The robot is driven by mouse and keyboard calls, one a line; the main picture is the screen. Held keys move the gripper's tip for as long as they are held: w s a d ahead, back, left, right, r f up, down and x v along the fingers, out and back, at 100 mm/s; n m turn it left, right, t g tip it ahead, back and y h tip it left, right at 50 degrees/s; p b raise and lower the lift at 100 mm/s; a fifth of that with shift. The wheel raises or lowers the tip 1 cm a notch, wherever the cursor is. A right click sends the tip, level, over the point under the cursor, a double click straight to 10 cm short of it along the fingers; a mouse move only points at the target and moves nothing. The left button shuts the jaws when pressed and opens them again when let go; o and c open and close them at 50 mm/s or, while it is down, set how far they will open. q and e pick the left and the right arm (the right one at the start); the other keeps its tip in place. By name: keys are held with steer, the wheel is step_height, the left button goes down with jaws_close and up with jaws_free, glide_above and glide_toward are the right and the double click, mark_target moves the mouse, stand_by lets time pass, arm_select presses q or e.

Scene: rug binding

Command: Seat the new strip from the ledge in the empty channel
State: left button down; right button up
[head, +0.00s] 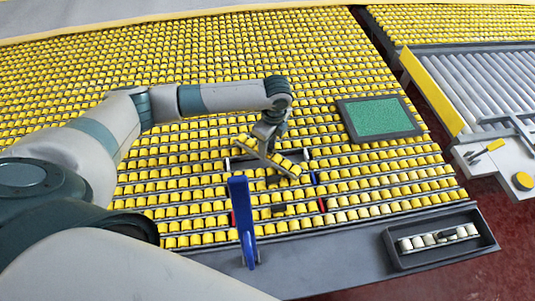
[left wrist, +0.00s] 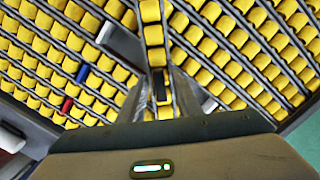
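My left gripper (head: 268,148) is shut on the new strip (head: 286,167), a short row of yellow blocks with a dark piece in it. The gripper hides part of its middle. The strip lies diagonally across the empty channel (head: 236,160), a bare grey gap among the yellow rows. It appears to be above the rows; I cannot tell how high. In the left wrist view the strip (left wrist: 152,35) runs between both fingers (left wrist: 163,88), and the bare channel (left wrist: 125,45) shows on either side of it. The front ledge (head: 330,226) is grey. My right gripper is not in view.
A dark tray (head: 393,262) on the ledge holds a strip of pale, cream blocks (head: 420,241). A blue upright tool (head: 240,215) stands at the ledge. A green framed pad (head: 378,117) lies on the rows at right. Red and blue marks (head: 322,205) lie near the front rows. A roller conveyor (head: 475,85) is at far right.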

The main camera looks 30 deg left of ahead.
arm_select(q)
steer(key=shift+r, duration=0.1)
steer(key=shift+w+r+b, duration=0.1)
steer(key=shift+r+b, duration=0.25)
steer(key=shift+r, duration=0.2)
step_height(320, 180, up, 2)
steer(key=shift+r+b, duration=0.1)
steer(key=shift+b, duration=0.45)
steer(key=w+d+r+b, duration=0.2)
steer(key=d+r, duration=0.5)
steer(key=d, duration=0.4)
steer(key=shift+d+r+b, duration=0.25)
steer(key=shift+r+b, duration=0.05)
steer(key=shift+b, duration=0.5)
steer(key=shift+w+a, duration=0.1)
steer(key=shift+a, duration=0.05)
